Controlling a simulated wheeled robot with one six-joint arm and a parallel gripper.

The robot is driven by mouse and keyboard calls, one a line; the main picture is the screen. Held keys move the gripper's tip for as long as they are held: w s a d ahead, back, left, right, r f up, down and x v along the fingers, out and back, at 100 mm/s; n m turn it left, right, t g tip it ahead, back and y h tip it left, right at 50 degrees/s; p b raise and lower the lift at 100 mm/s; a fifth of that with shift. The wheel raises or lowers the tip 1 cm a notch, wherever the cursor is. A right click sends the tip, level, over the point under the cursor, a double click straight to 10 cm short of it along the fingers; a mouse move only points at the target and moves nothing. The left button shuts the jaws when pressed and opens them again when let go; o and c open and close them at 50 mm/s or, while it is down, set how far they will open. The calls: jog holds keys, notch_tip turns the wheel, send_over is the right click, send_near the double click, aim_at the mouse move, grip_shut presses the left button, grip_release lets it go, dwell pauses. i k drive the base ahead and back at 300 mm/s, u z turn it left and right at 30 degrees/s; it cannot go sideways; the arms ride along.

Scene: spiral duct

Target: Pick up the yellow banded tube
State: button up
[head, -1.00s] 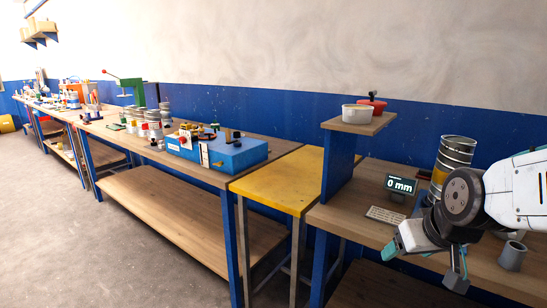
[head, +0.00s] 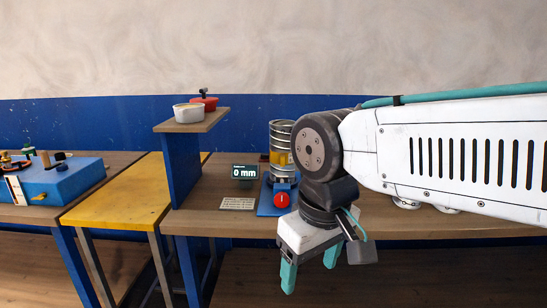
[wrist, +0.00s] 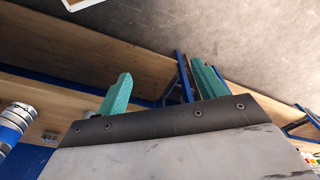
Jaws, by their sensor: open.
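A silver ribbed tube with a yellow band (head: 281,158) stands upright on a blue stand (head: 268,203) on the right bench. My arm hides part of its right side. A ribbed silver tube (wrist: 16,118) on blue also shows at the left edge of the wrist view; no yellow band is visible there. My gripper (head: 310,268) is open and empty, its teal fingers pointing down in front of the bench edge, below and right of the tube. Its two fingers (wrist: 163,80) show spread apart in the wrist view.
A red knob (head: 282,199) is on the stand's front. A display reading 0 mm (head: 243,172) and a keyboard (head: 238,204) are left of it. A raised shelf (head: 191,122) holds a white bowl (head: 188,112) and a red pot (head: 205,102). A yellow table (head: 125,192) stands left.

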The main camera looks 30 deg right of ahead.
aim_at(283, 155)
jog(key=z, duration=0.85)
jog(key=i, duration=0.8)
jog(key=u, duration=0.8)
